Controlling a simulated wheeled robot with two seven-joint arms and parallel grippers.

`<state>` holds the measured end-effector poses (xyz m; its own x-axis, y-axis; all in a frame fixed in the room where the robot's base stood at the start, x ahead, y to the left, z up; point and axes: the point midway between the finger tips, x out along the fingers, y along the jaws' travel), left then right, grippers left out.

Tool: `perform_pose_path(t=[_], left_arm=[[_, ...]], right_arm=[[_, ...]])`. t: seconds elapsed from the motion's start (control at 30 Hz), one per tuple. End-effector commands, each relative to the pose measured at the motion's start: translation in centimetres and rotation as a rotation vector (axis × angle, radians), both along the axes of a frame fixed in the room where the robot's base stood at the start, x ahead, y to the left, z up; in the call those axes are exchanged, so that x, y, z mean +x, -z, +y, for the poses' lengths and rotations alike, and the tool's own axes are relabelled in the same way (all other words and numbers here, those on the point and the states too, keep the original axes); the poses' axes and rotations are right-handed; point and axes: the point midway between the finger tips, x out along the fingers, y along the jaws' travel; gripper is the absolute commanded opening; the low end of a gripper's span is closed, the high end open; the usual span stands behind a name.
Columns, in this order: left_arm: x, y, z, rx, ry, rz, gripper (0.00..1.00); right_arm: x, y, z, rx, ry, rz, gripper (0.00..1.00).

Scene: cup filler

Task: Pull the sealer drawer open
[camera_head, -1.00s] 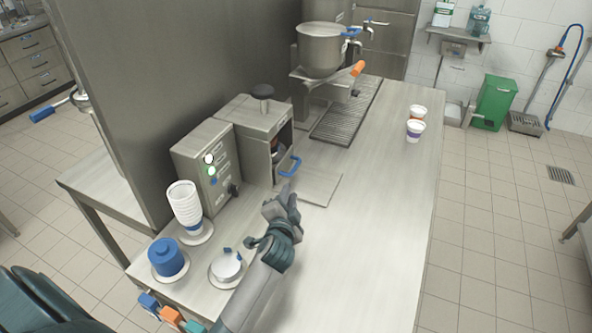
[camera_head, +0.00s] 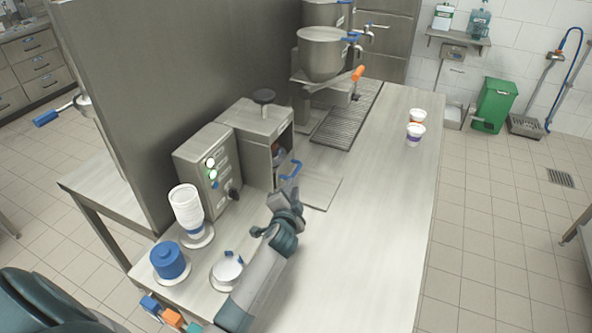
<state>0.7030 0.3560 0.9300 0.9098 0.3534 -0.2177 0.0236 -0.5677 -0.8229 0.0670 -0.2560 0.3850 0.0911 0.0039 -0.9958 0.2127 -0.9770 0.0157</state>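The sealer (camera_head: 256,128) is a grey metal box with a black knob on top, standing left of the table's middle. Its front is open and dark inside. A blue handle (camera_head: 291,170) sticks out at the front, above a flat metal plate (camera_head: 318,189) on the table. My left gripper (camera_head: 290,200) is just in front of the handle, nearer to me, and apart from it in the picture. Its fingers are small and seen from behind, so their opening is unclear. My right gripper is not in view.
A control box (camera_head: 207,165) stands left of the sealer. A cup stack (camera_head: 186,208), a blue container (camera_head: 168,260) and a round white-topped container (camera_head: 227,268) stand at the near left.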

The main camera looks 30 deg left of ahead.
Motion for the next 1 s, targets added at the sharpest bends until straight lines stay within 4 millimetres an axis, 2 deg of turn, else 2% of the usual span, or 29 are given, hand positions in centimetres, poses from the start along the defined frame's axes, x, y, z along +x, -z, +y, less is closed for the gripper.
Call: perform_pose_path(t=[0.6,0.8,1.0], left_arm=[[8.1,1.9,3.1,-0.001,-0.001,0.001,0.18],[9.8,2.3,3.9,0.0,-0.001,0.0,0.18],[10.6,2.5,4.1,-0.001,0.0,0.0,0.18]], right_arm=[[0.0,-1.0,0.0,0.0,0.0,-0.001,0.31],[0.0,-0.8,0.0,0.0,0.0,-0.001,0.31],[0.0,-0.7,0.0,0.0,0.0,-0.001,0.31]])
